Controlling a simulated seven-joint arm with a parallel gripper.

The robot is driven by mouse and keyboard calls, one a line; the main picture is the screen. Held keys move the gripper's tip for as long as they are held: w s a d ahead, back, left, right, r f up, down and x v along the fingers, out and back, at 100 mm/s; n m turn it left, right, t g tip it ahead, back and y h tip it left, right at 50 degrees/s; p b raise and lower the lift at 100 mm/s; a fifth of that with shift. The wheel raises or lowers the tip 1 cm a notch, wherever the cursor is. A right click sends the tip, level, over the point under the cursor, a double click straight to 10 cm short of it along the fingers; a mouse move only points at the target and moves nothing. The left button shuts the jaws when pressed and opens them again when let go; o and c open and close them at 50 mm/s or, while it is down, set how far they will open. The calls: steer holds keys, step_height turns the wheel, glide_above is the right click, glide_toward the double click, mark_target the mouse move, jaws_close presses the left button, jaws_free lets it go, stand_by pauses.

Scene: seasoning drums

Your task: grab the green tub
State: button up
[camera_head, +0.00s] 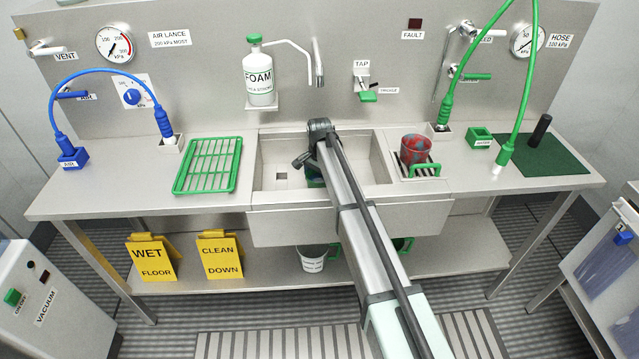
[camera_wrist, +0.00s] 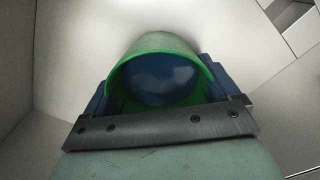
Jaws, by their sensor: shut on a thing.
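The green tub (camera_wrist: 165,42) fills the middle of the wrist view, its bright green rim facing the camera and dark blue showing inside it. My gripper (camera_wrist: 160,90) is shut on the tub, with dark blue finger parts on both sides of it. In the head view, my arm reaches down into the sink. Only a small bit of the green tub (camera_head: 313,182) shows there beside my arm; the rest and the gripper's fingertips are hidden. I cannot tell whether the tub touches the sink floor.
The sink (camera_head: 268,160) walls surround my gripper. A red-and-blue mottled cup (camera_head: 415,148) stands in a green-handled rack right of the sink. A green drying rack (camera_head: 208,165) lies to the left. A foam bottle (camera_head: 259,78) and a tap (camera_head: 318,62) are at the back.

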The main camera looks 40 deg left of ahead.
steer(key=shift+c, duration=1.3)
steer(key=shift+r, duration=0.25)
